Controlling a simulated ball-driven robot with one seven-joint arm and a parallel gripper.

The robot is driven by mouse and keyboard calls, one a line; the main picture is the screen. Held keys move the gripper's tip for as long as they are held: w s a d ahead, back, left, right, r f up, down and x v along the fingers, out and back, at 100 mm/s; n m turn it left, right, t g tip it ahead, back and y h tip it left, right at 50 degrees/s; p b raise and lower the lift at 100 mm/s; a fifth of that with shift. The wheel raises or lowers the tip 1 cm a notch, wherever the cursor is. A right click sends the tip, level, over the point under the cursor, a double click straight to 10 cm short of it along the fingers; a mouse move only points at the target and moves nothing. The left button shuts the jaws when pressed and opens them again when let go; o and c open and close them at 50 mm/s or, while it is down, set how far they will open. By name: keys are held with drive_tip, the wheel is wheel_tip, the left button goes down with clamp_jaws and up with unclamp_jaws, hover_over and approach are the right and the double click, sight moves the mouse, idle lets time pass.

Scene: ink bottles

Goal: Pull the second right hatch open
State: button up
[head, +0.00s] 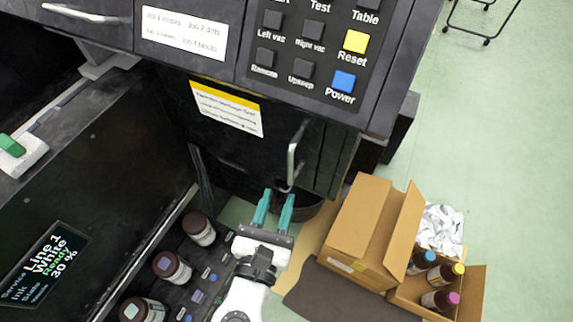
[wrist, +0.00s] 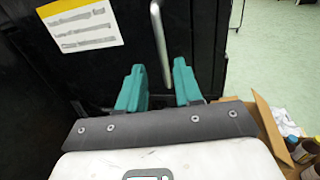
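The black hatch (head: 225,150) below the control panel carries a yellow-and-white label and a silver bar handle (head: 292,160); it looks shut. In the wrist view the hatch (wrist: 60,75) fills the left and middle, with its handle (wrist: 160,42) upright near the centre. My gripper (head: 276,196), with two teal fingers, is open and empty just below the handle's lower end. In the wrist view the handle's lower end shows in the gap between my fingertips (wrist: 159,67). I cannot tell whether it is truly between them or still beyond them.
A cardboard box (head: 362,230) and an open carton (head: 410,295) with bottles stand on the right. Several dark bottles (head: 172,268) stand at lower left beside a black panel with a screen (head: 45,262). A brown mat (head: 335,295) lies right of my arm. Green floor at upper right is mostly clear.

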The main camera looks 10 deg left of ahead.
sight(289, 168)
drive_tip(key=w, duration=0.3)
drive_tip(key=w+d, duration=0.1)
drive_tip(key=w, duration=0.5)
drive_tip(key=shift+w+d+b, duration=0.1)
drive_tip(key=shift+d+b, duration=0.2)
drive_tip(key=shift+b, duration=0.05)
clamp_jaws()
